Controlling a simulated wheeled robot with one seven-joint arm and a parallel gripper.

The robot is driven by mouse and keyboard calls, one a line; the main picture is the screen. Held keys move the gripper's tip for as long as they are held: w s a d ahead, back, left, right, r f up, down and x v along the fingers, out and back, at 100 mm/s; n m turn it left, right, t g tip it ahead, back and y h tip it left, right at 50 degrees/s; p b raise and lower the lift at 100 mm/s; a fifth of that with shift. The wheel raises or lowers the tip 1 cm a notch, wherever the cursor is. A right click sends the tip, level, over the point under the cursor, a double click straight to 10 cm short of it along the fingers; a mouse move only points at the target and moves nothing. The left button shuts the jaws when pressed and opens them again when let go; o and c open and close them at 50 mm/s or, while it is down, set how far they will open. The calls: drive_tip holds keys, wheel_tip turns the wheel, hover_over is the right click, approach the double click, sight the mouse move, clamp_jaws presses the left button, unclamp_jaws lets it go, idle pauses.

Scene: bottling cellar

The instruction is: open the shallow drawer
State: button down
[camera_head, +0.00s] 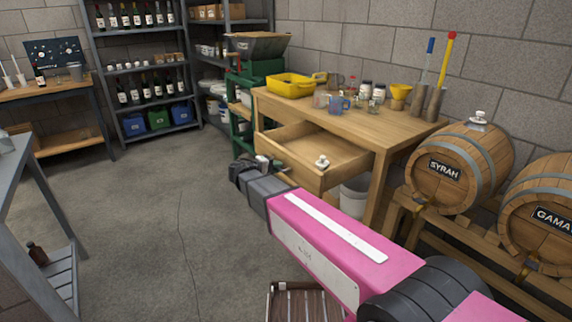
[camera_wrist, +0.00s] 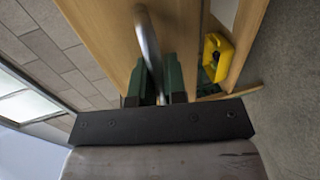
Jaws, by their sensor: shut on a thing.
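The shallow wooden drawer (camera_head: 325,150) of the workbench is pulled well out, and its inside shows in the head view. A small white-topped item (camera_head: 322,161) shows at its near right side; I cannot tell whether it is a knob or something inside. My gripper (camera_head: 262,163) is at the drawer's front. In the wrist view my gripper (camera_wrist: 157,88) has its green fingers closed around a curved metal handle (camera_wrist: 147,40) on the wooden drawer front (camera_wrist: 105,30).
The workbench (camera_head: 390,125) carries a yellow tub (camera_head: 290,86), cups and jars. A white bucket (camera_head: 354,196) stands beneath it. Barrels (camera_head: 455,170) stand to the right, and a slatted wooden crate (camera_head: 300,302) is on the floor below my arm. The floor to the left is clear.

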drive_tip(key=shift+s+a, duration=0.35)
drive_tip(key=shift+a, duration=0.2)
drive_tip(key=c, duration=1.2)
unclamp_jaws()
drive_tip(key=v, duration=1)
drive_tip(key=shift+s+a, duration=0.2)
drive_tip(key=shift+a, duration=0.15)
